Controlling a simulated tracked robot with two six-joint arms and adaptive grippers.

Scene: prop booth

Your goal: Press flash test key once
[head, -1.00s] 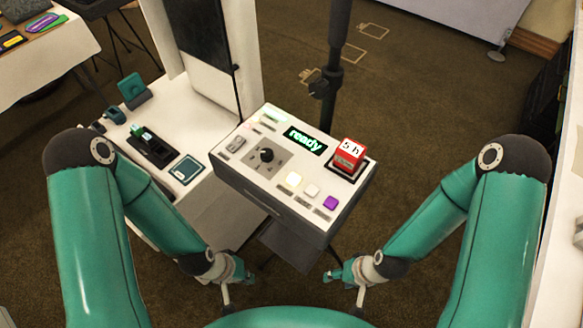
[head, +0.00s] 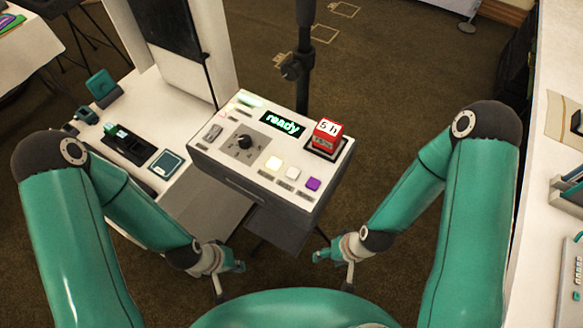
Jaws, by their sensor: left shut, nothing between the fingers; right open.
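A white control box (head: 213,158) stands ahead of me with a sloped top panel. Its front row holds a lit pale-yellow key (head: 273,163), a white key (head: 293,173) and a purple key (head: 313,184). The labels by the keys are too small to read, so I cannot tell which is the flash test key. A display (head: 282,124) reads "ready" in green. My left gripper (head: 238,266) is shut and empty, below and in front of the box. My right gripper (head: 321,254) is open and empty, also below and in front of it. Neither touches the box.
A white table (head: 190,109) with small devices stands at left. A dark pole (head: 303,75) rises behind the box. A white counter (head: 540,185) runs along the right.

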